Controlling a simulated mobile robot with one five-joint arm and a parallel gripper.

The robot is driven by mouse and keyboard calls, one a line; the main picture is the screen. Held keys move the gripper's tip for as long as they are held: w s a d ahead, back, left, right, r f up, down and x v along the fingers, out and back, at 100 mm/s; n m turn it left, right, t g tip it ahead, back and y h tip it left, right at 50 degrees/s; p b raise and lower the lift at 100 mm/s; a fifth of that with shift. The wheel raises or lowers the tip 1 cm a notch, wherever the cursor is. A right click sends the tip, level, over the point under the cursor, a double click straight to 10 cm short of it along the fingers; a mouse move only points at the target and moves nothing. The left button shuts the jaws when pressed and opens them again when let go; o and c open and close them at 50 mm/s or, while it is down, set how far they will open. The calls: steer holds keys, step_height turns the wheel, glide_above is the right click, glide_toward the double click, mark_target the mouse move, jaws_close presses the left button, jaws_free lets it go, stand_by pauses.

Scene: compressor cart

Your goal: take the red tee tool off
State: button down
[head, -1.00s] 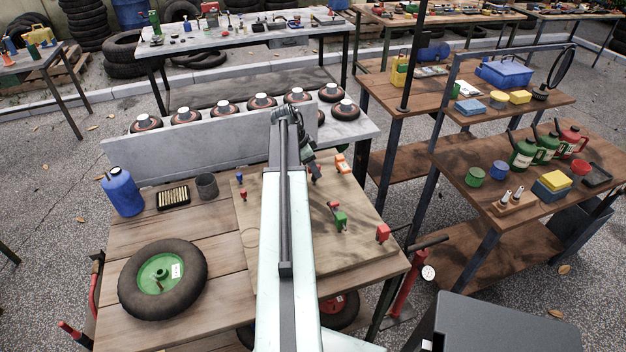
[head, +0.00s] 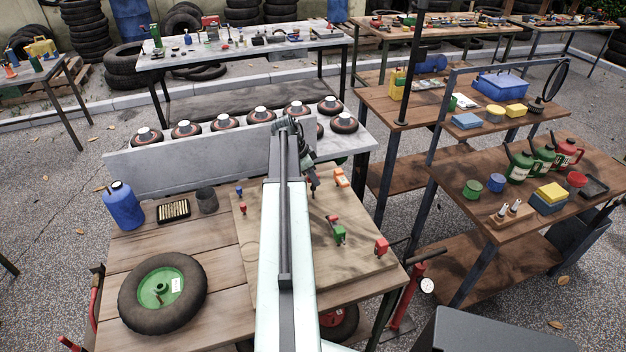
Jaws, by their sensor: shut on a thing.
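My gripper (head: 313,184) is over the back part of the wooden board (head: 290,262), just right of my arm. It is shut on a small reddish thing, which seems to be the red tee tool (head: 311,173). The jaws and my wrist hide most of it, and I cannot tell whether it touches the board. A small red piece (head: 243,208) and a blue one (head: 239,190) stand at the board's left. To the right are a green-and-red piece (head: 339,235), a red block (head: 381,246) and an orange piece (head: 341,177).
A tyre with a green hub (head: 160,290), a blue bottle (head: 124,206), a tray of brass pieces (head: 173,210) and a dark cup (head: 207,200) are on the bench's left. A grey upright panel (head: 190,163) stands behind. A red pump (head: 405,300) stands at the right.

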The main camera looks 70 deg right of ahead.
step_height(320, 180, up, 13)
steer(key=p, duration=1.1)
steer(key=shift+f, duration=0.2)
step_height(320, 180, down, 3)
steer(key=b, duration=0.3)
steer(key=shift+f, duration=0.2)
steer(key=shift+r, duration=0.25)
